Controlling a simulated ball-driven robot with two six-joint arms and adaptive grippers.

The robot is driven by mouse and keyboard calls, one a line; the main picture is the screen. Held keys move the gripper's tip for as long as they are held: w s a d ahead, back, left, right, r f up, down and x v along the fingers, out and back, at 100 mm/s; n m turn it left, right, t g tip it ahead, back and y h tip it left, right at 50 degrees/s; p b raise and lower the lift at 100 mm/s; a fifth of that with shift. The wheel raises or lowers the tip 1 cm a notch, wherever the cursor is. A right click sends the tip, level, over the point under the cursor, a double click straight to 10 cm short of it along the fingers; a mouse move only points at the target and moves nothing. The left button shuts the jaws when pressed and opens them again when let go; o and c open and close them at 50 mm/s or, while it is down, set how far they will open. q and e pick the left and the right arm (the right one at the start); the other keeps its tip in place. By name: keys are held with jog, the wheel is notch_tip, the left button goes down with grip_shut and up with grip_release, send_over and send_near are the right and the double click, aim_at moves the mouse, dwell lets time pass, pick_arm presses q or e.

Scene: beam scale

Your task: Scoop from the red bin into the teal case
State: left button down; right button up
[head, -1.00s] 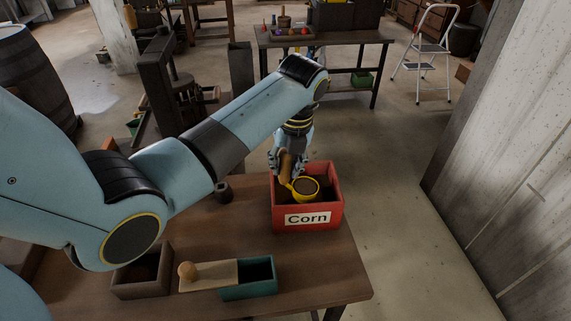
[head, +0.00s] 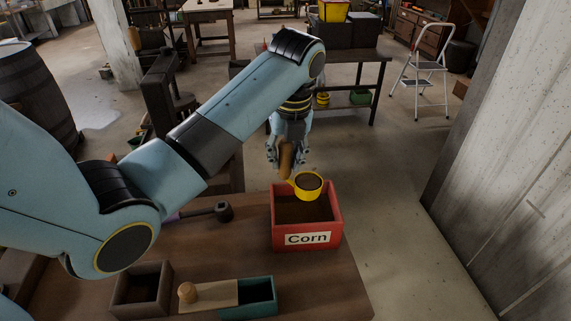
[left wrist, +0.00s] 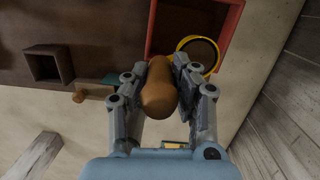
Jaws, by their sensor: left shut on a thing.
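A yellow scoop (head: 308,185) with a brown handle is held above the far part of the red bin (head: 307,240), which is labelled Corn. The scoop's cup looks filled with brown material. My left gripper (head: 287,160) is shut on the handle (left wrist: 159,90), and the cup (left wrist: 200,52) shows beyond the fingers in the left wrist view. Brown material lies in the bin. The teal case (head: 262,298) stands at the table's front, its right part open and dark inside. A wooden lid (head: 213,295) with a round knob reaches left from it. My right gripper is not in view.
A brown open box (head: 142,290) stands left of the lid. A dark mallet-like tool (head: 222,211) lies left of the bin, partly behind my arm. The table (head: 225,255) is clear between the bin and the case.

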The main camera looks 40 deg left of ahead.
pick_arm(q)
jog(key=shift+r, duration=2.1)
jog(key=c, duration=1.8)
grip_release()
grip_shut()
